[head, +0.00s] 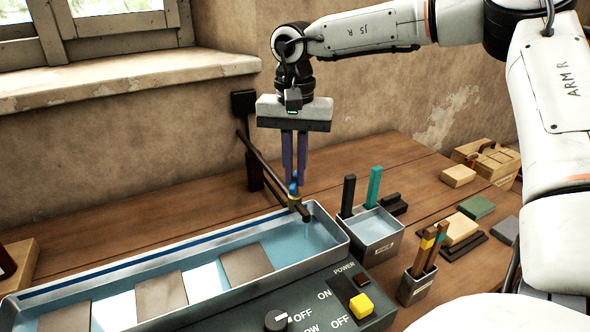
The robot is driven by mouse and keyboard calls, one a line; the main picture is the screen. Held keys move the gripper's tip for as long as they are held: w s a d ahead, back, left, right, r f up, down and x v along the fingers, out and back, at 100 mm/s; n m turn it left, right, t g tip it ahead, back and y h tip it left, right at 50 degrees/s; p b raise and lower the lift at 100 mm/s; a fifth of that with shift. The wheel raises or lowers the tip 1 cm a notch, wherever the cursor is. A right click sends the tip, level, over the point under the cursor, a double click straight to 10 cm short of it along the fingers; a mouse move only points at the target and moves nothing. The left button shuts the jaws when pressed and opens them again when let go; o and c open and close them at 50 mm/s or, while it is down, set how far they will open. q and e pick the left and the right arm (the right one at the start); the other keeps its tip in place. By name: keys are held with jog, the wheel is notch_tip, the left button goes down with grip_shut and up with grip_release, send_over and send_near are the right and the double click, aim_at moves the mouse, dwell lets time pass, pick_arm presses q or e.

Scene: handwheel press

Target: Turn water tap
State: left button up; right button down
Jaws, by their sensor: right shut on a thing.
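The water tap (294,203) is a small brass fitting with a blue handle at the end of a dark pipe (262,160) that comes from the wall. It hangs over the right end of a long metal trough (335,236) holding bluish water. A thin stream seems to fall from its spout. My right gripper (295,180) points straight down from above, its two dark fingers close together and shut on the tap's blue handle. The fingertips partly hide the handle. My left gripper is not in view.
Flat stones (246,264) lie in the trough. A small water bin (376,236) with upright tools stands right of it. A control panel (330,300) with a knob and yellow switch is in front. Blocks and a wooden box (490,160) sit at right. Bare table lies behind the trough.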

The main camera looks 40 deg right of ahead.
aim_at(295, 179)
jog(key=c, duration=1.8)
grip_release()
jog(key=shift+c, duration=0.2)
notch_tip(295, 179, up, 10)
jog(key=shift+r, duration=0.2)
